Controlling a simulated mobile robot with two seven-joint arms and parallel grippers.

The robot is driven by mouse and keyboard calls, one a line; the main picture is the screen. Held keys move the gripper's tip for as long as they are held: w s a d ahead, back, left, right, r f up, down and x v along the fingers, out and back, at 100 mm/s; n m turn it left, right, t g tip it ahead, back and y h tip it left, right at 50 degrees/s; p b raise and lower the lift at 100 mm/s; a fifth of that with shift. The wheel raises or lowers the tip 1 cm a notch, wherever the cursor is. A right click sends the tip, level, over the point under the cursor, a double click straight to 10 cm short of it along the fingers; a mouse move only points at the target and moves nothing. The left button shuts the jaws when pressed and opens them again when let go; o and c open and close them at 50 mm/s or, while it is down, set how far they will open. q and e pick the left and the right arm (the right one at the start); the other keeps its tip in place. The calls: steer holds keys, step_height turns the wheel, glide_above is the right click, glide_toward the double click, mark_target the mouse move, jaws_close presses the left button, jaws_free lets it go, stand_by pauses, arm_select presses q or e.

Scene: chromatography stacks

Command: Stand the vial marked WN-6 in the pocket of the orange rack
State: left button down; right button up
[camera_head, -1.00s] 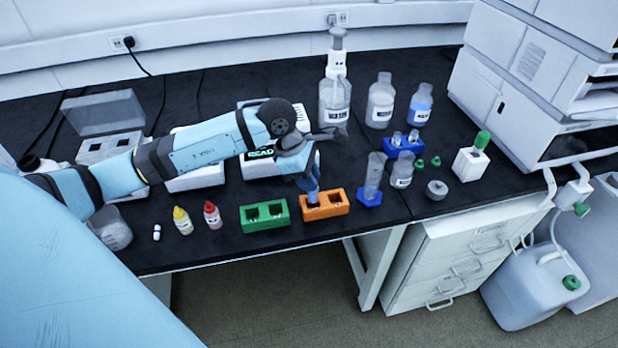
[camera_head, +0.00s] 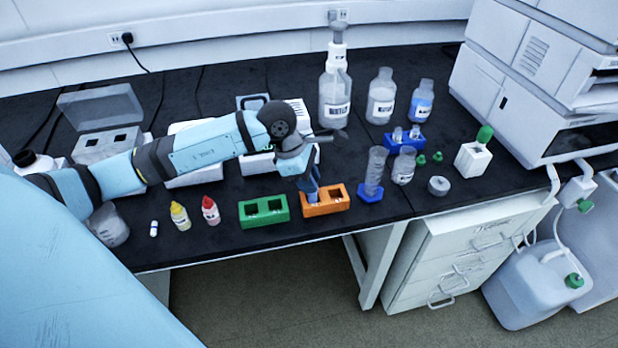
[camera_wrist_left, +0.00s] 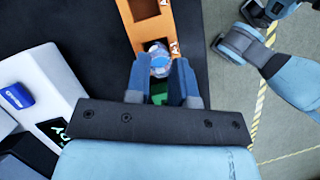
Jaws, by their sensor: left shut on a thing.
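The orange rack (camera_head: 326,208) stands near the front edge of the bench and has two square pockets. My left gripper (camera_head: 311,188) points down over the rack's left pocket. It is shut on a clear vial (camera_wrist_left: 159,62), best seen in the left wrist view between the fingers (camera_wrist_left: 162,85). The vial is at the near pocket of the orange rack (camera_wrist_left: 150,28) in that view; how deep it sits cannot be told. The other visible pocket looks empty. The vial's marking is not readable. My right gripper is not clearly in view.
A green rack (camera_head: 263,211) stands just left of the orange one. A blue-based cylinder (camera_head: 374,175) stands close on its right. Yellow-capped (camera_head: 180,216) and red-capped (camera_head: 210,211) bottles are farther left. Bench is bare in front of the racks.

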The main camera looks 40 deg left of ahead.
arm_select(q)
steer(key=shift+f, duration=0.15)
arm_select(e)
steer(key=shift+f, duration=0.2)
arm_select(q)
steer(key=shift+f+b, duration=0.45)
steer(key=shift+b, duration=0.1)
arm_select(e)
steer(key=shift+f, duration=0.15)
arm_select(q)
steer(key=c, duration=0.5)
jaws_free()
steer(key=shift+r, duration=0.1)
steer(key=shift+r+p, duration=1.55)
steer(key=shift+r, duration=1.3)
steer(key=shift+r+p, duration=0.3)
steer(key=shift+r, duration=0.25)
arm_select(e)
step_height(320, 180, up, 2)
steer(key=shift+s+r, duration=0.1)
steer(key=shift+r, duration=0.1)
